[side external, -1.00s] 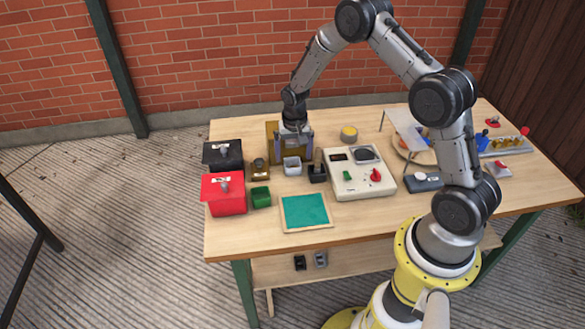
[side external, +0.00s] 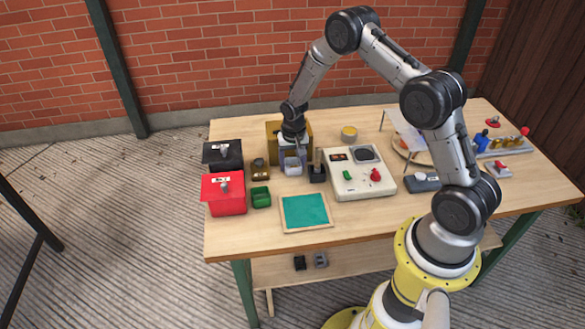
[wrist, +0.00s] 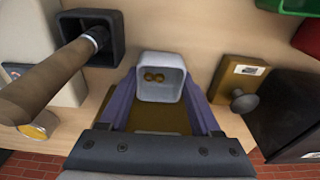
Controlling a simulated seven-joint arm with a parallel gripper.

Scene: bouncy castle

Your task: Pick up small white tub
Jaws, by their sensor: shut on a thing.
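The small white tub (side external: 292,167) is near the back left of the wooden table, in front of a brown-yellow box (side external: 274,130). In the wrist view the tub (wrist: 160,92) is square with rounded corners and holds brownish round items. My gripper (side external: 292,156) is over the tub, its purple fingers pressed on opposite sides of it. In the wrist view my gripper (wrist: 160,80) is shut on the tub. I cannot tell whether the tub's base touches the table.
A dark square holder with a brown handle (wrist: 50,75) stands close beside the tub. A small brown block with a knob (side external: 260,170) is on the other side. A white control panel (side external: 358,185), red box (side external: 224,198), black box (side external: 222,157) and green box (side external: 260,197) are nearby.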

